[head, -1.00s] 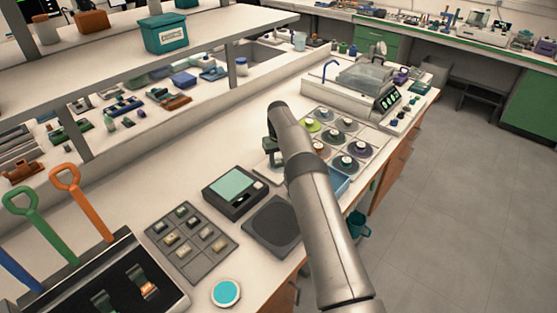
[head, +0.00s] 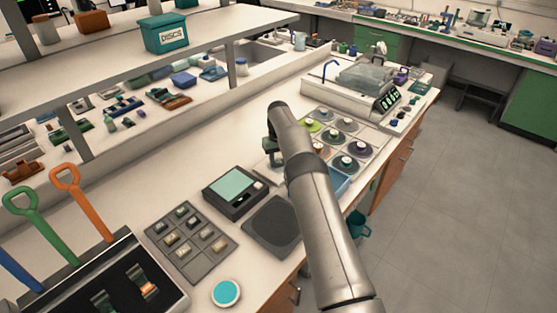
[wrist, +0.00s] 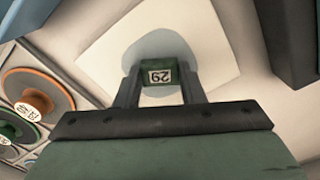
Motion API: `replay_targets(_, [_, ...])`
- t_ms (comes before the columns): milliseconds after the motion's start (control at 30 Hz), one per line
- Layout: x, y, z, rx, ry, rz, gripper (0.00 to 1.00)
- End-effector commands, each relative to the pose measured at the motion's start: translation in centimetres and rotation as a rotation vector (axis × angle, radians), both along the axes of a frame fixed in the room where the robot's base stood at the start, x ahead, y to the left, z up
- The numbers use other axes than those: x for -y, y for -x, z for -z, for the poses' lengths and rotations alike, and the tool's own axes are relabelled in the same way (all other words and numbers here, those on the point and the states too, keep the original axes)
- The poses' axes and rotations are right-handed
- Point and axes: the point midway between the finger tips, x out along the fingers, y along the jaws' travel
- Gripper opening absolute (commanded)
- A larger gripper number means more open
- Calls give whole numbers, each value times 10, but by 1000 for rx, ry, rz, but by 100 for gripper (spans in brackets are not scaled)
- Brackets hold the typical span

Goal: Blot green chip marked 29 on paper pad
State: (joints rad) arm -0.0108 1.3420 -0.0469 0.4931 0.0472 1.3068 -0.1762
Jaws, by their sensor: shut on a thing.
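The green chip marked 29 (wrist: 158,73) is gripped between the two fingers of my gripper (wrist: 158,86) in the wrist view, its label upside down. Behind it lies the white paper pad (wrist: 108,52). A rounded grey patch shows on the pad around the chip; I cannot tell whether it is a wet mark or a shadow. The chip is at or just above the pad; contact is not clear. In the head view my gripper (head: 270,150) is at the bench, left of the round discs, and the chip is hidden there.
Several round discs with knobs (head: 346,163) stand right of my gripper; an orange one (wrist: 36,97) shows in the wrist view. A grey tray of small chips (head: 190,242), a box with a pale green top (head: 235,187) and a dark square plate (head: 270,226) lie nearer. A shelf (head: 120,78) overhangs the left.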

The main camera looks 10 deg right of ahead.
Motion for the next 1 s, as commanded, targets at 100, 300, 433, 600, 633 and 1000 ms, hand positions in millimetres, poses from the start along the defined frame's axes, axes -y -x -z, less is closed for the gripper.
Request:
replay_targets(100, [0, 0, -3, 1, 0, 0, 13])
replay_targets(300, [0, 0, -20, 2, 0, 0, 13])
replay_targets(433, [0, 0, -34, 1, 0, 0, 13])
replay_targets(600, [0, 0, -52, 2, 0, 0, 13])
replay_targets(633, [0, 0, -55, 2, 0, 0, 13])
replay_targets(1000, [0, 0, -76, 0, 0, 0, 13])
